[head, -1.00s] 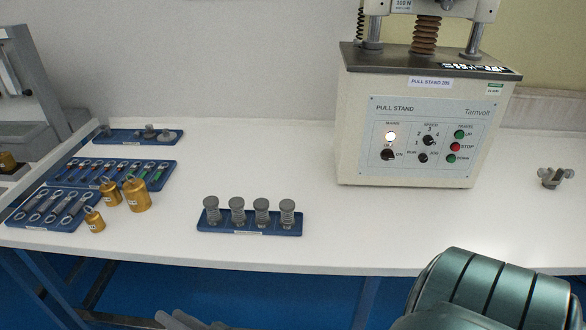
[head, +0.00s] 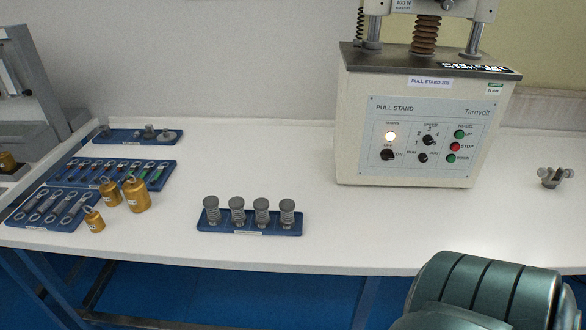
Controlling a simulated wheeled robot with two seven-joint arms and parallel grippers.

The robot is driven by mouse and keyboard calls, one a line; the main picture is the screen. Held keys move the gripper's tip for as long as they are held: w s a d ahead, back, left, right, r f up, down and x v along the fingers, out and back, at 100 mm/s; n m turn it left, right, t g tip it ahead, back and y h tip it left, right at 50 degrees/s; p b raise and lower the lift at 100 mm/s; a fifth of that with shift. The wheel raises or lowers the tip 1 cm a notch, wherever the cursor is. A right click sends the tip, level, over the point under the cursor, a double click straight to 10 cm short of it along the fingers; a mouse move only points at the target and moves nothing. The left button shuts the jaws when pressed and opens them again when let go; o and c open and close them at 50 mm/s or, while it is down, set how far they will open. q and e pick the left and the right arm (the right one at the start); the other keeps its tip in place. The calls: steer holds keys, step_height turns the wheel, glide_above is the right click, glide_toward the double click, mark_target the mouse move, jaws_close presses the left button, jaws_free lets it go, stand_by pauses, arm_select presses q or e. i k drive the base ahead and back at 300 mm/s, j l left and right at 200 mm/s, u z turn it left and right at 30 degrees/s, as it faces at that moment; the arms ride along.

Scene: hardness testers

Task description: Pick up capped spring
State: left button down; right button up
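Several capped springs stand upright in a row in a blue rack near the table's front edge, in the head view. From left to right they include a first capped spring (head: 212,210), a second (head: 237,211), a third (head: 262,211) and a rightmost one (head: 287,213). Each has a grey round cap on top of a coil. The blue rack (head: 249,228) carries a small white label on its front. Neither of my grippers shows in the view. A green arm link of mine is at the lower right.
Brass weights (head: 136,194) stand left of the spring rack. Blue trays with small parts (head: 128,176) lie behind them. The pull stand (head: 420,130) stands at the back right. A small metal clamp (head: 551,178) lies at far right. White table between rack and stand is clear.

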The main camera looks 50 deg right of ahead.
mark_target(287, 222)
steer(key=z, duration=1.4)
